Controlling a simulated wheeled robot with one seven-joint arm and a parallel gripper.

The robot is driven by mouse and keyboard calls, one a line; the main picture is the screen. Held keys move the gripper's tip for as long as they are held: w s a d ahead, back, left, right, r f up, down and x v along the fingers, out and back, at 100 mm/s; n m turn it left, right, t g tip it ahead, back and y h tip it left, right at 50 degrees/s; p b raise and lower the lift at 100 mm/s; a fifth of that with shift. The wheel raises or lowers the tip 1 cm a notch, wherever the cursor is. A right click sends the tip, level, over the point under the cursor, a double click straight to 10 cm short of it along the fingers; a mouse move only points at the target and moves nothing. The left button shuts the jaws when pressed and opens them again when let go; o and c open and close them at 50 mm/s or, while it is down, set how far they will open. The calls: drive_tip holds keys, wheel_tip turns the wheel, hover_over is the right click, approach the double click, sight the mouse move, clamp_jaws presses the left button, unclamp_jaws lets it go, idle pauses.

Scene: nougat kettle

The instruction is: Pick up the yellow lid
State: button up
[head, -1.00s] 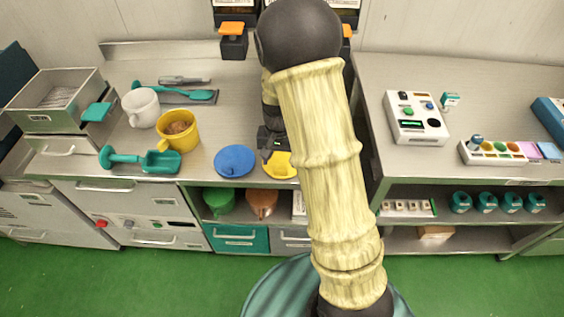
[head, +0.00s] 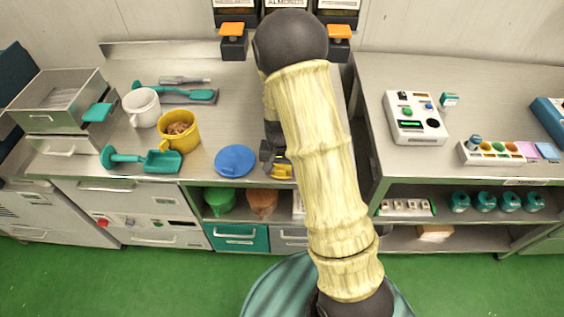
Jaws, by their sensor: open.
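The yellow lid (head: 285,178) lies near the front edge of the steel counter, right of a flat blue lid (head: 235,161). Only a small part of the yellow lid shows; my gripper and arm hide the rest. My gripper (head: 277,168) is dark and points down at the yellow lid, overlapping it in the picture. It is open. I cannot tell whether its fingers touch the lid.
A yellow mug (head: 178,128) with brown contents, a white mug (head: 141,107) and a teal scoop (head: 160,161) stand to the left. Dispensers with orange levers (head: 232,29) are at the back. Counter left of the gripper, behind the blue lid, is clear.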

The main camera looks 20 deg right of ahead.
clamp_jaws()
drive_tip(key=shift+r, duration=0.1)
idle(0.3)
wheel_tip(320, 180, up, 10)
drive_tip(key=shift+b, duration=0.35)
drive_tip(key=shift+w+p, duration=0.15)
drive_tip(key=shift+p, duration=0.6)
